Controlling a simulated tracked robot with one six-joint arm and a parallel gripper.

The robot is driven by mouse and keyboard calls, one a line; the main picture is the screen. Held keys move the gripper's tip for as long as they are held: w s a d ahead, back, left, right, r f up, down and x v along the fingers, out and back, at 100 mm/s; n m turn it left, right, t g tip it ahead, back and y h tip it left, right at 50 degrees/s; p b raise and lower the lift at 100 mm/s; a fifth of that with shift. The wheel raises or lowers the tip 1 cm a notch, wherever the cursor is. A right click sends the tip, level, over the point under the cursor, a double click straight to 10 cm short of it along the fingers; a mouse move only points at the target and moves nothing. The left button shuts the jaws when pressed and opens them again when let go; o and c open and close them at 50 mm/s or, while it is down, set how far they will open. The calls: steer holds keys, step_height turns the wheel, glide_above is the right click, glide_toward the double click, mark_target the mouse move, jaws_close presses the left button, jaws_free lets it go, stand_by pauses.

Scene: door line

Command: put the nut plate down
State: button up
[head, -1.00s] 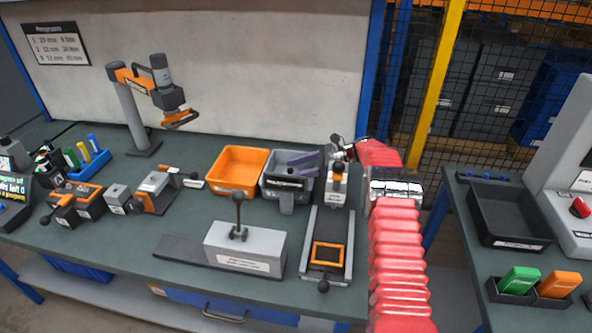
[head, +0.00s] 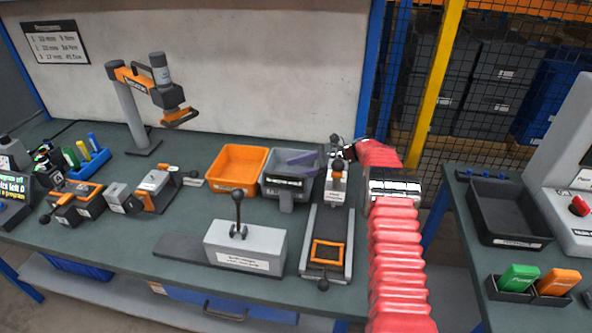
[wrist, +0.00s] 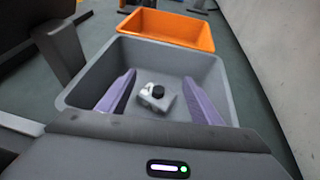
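The nut plate, a small silvery piece with a black round knob (wrist: 157,92), lies on the floor of the grey bin (wrist: 85,75) in the wrist view. My gripper (wrist: 159,77) has two purple fingers, spread wide on either side of the piece, with a clear gap to each. The fingers hold nothing. In the head view the purple fingers show over the grey bin (head: 286,188); the piece inside is hidden there.
An orange bin (head: 237,168) stands directly left of the grey bin. A grey block with an upright lever (head: 245,247) and a slide fixture with an orange frame (head: 328,252) stand in front. A wire fence is behind on the right.

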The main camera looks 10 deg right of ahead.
steer(key=shift+o, duration=1.3)
steer(key=shift+s+f, duration=0.25)
steer(key=shift+f, duration=0.4)
steer(key=shift+r, duration=0.55)
steer(key=v, duration=1.2)
steer(key=shift+w+r, duration=0.25)
steer(key=shift+r, duration=0.2)
